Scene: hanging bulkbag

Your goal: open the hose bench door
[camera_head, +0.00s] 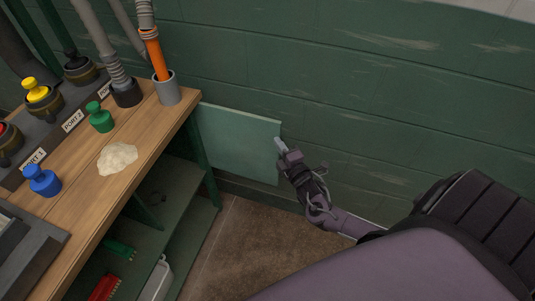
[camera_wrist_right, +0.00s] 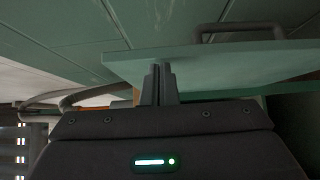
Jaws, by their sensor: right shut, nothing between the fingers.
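The hose bench (camera_head: 140,120) stands at the left with a wooden top. Its pale green door (camera_head: 238,142) stands swung out from the bench's right end, near the green wall, so the shelves below the top show. In the right wrist view the door (camera_wrist_right: 215,66) spans the picture ahead of the fingers, with a dark bar handle (camera_wrist_right: 240,27) on its far side. My right gripper (camera_head: 281,145) is shut and empty at the door's free edge; it also shows in the wrist view (camera_wrist_right: 159,70). Whether it touches the door, I cannot tell. My left gripper is out of view.
On the bench top are a blue cap (camera_head: 42,181), a green cap (camera_head: 100,118), a pale powder heap (camera_head: 117,158) and an orange hose end in a grey cup (camera_head: 168,90). Red brushes (camera_head: 106,288) and a white container (camera_head: 157,279) are below. Brown floor (camera_head: 240,240) is clear beside the bench.

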